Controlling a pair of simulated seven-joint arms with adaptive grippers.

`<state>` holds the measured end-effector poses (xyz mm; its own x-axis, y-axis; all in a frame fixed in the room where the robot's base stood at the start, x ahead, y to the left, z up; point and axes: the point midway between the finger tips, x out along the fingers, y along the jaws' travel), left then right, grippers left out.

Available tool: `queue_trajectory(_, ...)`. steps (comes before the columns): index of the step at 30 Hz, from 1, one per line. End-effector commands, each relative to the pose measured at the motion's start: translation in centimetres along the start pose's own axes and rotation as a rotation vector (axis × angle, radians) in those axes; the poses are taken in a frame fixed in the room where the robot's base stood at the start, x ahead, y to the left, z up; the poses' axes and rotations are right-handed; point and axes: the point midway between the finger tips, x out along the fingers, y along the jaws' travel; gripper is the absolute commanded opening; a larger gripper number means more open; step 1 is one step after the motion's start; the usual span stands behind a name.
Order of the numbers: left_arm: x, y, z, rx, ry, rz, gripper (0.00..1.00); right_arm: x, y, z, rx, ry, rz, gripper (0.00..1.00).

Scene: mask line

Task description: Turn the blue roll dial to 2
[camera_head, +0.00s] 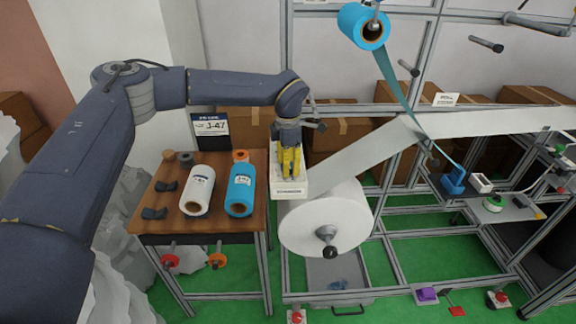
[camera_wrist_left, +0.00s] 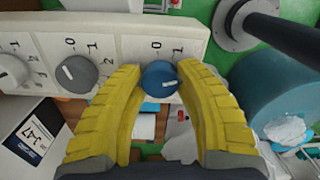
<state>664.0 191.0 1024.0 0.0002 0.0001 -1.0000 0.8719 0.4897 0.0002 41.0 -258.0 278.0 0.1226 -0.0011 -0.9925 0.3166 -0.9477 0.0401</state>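In the head view my left gripper (camera_head: 290,165) is over the white dial box (camera_head: 289,187) and hides the dials. My right gripper is not in view.
A grey dial (camera_wrist_left: 76,73) and a white dial (camera_wrist_left: 10,72) sit left of the blue one. A large white roll (camera_head: 325,220) is right below the box. A wooden table (camera_head: 180,225) holds white (camera_head: 198,190) and blue (camera_head: 240,190) rolls.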

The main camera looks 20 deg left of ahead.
Motion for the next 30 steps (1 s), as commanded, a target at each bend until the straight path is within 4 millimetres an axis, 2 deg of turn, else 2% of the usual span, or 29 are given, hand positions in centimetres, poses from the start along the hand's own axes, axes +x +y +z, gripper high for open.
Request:
queue_trajectory(1, 0.0, 0.0, 0.0, 0.0, 0.0, 0.0, 0.39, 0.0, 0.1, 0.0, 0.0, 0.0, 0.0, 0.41)
queue_trajectory(6, 0.0, 0.0, 0.0, 0.0, 0.0, 0.0, 0.59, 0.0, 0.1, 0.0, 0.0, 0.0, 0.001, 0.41)
queue_trajectory(17, -0.5, 0.0, 0.0, -0.001, 0.0, 0.001, 0.59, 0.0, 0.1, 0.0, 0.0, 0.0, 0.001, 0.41)
queue_trajectory(20, -1.6, 0.1, 0.0, -0.001, -0.001, 0.002, 0.59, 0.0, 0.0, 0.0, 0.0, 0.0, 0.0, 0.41)
queue_trajectory(30, -7.4, 0.1, 0.0, -0.001, -0.002, 0.003, 0.59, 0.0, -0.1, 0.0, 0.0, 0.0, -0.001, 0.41)
